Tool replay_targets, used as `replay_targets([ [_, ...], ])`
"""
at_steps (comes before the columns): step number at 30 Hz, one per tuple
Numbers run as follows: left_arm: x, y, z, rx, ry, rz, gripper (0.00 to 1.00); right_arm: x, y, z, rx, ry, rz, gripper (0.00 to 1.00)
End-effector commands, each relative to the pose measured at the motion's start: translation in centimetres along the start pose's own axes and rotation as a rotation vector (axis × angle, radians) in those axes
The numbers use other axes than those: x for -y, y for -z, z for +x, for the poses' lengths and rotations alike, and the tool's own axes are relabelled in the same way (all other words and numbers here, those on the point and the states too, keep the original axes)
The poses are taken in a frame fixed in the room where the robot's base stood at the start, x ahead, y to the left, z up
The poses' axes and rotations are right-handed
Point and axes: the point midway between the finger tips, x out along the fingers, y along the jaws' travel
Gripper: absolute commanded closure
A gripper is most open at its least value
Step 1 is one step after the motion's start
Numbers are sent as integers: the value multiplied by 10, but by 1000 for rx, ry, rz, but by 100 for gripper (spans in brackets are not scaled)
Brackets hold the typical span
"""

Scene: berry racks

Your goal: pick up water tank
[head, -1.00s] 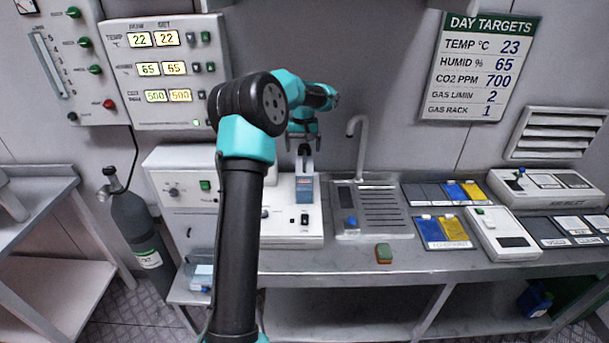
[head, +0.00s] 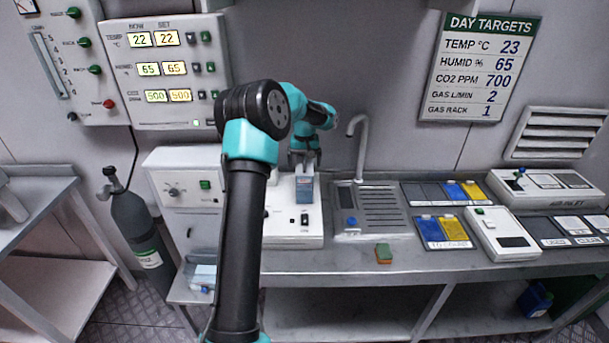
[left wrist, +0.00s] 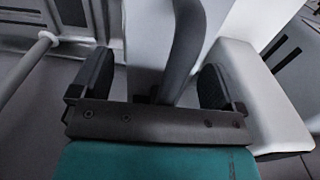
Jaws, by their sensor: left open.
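The water tank (head: 305,188) is a small blue-grey container standing upright on the white machine at the back of the bench. My left gripper (head: 304,160) is right above the tank's top in the head view. In the left wrist view my left gripper (left wrist: 154,82) is open, with a dark grey curved handle (left wrist: 187,42) between its two fingers. I see gaps on both sides of the handle, so the fingers do not appear to touch it. The gripper hides part of the tank's top. My right gripper is in neither view.
A sink (head: 372,208) with a tall faucet (head: 358,135) is just right of the machine. A white box with a dial (head: 182,190) stands to the left. A gas cylinder (head: 138,232) stands left of the bench.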

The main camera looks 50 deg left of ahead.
Motion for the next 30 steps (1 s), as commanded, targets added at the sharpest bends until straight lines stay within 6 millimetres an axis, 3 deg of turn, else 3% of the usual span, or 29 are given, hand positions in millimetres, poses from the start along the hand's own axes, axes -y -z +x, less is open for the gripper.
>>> replay_targets([
  [13,0,0,0,0,0,1,6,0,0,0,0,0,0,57],
  [30,0,0,0,0,1,1,61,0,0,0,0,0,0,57],
])
